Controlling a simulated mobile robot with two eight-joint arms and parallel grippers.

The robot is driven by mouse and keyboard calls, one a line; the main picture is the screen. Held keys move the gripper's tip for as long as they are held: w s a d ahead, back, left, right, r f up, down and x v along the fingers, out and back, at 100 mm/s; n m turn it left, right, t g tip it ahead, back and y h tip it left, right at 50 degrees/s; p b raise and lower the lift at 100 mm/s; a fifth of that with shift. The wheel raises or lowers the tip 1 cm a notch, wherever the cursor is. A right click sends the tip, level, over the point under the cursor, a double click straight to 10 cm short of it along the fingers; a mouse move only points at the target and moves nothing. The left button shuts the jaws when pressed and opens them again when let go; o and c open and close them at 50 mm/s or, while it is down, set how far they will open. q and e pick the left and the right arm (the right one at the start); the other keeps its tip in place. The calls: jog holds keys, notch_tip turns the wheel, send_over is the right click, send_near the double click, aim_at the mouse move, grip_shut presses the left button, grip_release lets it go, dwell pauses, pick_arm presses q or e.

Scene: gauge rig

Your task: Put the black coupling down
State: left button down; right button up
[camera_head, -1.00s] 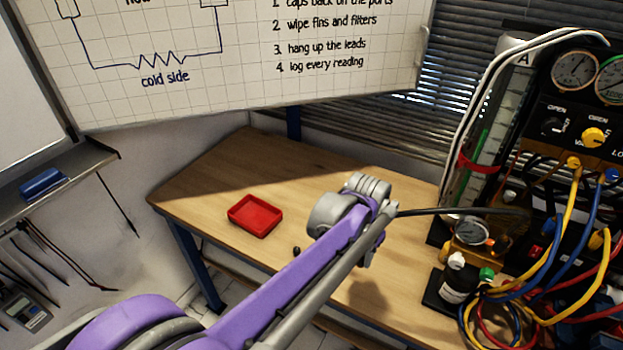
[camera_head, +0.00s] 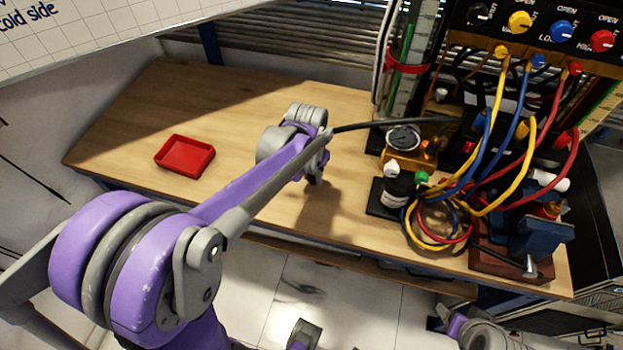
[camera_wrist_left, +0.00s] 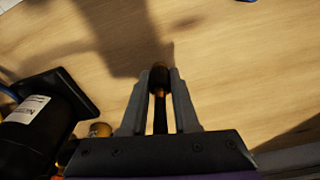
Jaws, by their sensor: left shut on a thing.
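The black coupling (camera_wrist_left: 160,78) is a short dark cylinder with a brass-coloured band and a dark stem behind it. In the left wrist view my left gripper (camera_wrist_left: 159,88) is shut on it, with a grey finger on either side. The wood table shows beyond the coupling, with a dark shadow; the height above it is hard to judge. In the head view my left wrist (camera_head: 295,145) is over the middle of the table and hides the fingers and coupling. My right gripper's fingers do not show.
A red tray (camera_head: 184,156) lies on the table's left. A black hose (camera_head: 395,124) runs from my left wrist towards the gauge rig. A black bottle (camera_head: 398,184), coloured hoses (camera_head: 483,180) and a vise-like block (camera_head: 535,240) crowd the right. Bare wood lies between tray and wrist.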

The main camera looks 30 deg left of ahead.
pick_arm(q)
jog(key=shift+f, duration=1.3)
jog(key=shift+f+b, duration=0.2)
jog(key=shift+b, duration=0.1)
jog(key=c, duration=0.7)
grip_release()
jog(key=shift+r, duration=0.1)
jog(key=shift+o, duration=0.2)
